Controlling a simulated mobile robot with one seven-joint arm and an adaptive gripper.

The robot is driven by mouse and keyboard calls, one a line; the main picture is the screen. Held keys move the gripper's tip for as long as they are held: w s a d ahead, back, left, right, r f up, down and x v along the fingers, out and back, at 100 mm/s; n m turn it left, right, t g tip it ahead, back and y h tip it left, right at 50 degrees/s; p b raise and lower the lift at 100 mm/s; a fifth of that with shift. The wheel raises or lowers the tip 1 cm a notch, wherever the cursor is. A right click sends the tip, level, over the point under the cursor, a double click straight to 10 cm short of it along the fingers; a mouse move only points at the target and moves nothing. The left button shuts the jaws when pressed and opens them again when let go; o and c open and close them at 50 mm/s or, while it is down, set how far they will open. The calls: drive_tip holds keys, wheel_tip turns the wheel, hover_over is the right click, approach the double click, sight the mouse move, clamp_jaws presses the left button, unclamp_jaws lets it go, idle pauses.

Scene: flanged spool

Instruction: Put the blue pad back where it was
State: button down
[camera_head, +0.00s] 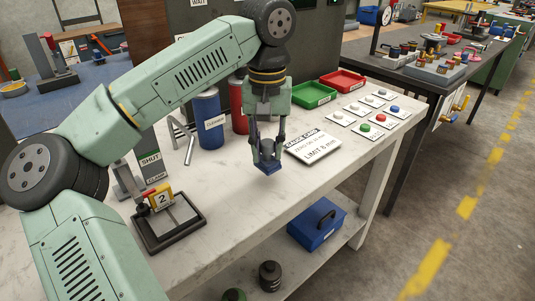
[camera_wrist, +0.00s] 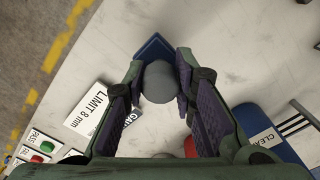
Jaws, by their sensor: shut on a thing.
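The blue pad (camera_head: 268,168) is a small dark blue block below my gripper (camera_head: 266,146), over the front part of the white bench. In the wrist view, a corner of the blue pad (camera_wrist: 152,46) shows behind a grey round knob (camera_wrist: 158,82) that appears to stand on it. My gripper (camera_wrist: 160,88) is shut on this knob, with one finger on each side. The fingers hide part of the pad. I cannot tell whether the pad touches the bench or hangs just above it.
A white gauge card (camera_head: 314,147) lies right of the gripper. Blue (camera_head: 210,120) and red (camera_head: 238,108) cylinders stand behind it. A black fixture (camera_head: 168,222) with a yellow "2" tag is at left. Green (camera_head: 314,92) and red (camera_head: 343,80) trays and several button cards lie further right.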

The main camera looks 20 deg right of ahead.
sight(268, 159)
drive_tip(key=shift+f, duration=1.5)
drive_tip(key=shift+f, duration=0.1)
drive_tip(key=shift+f, duration=0.15)
drive_tip(key=c, duration=1.3)
unclamp_jaws()
wheel_tip(268, 159, up, 12)
drive_tip(key=shift+r, duration=0.25)
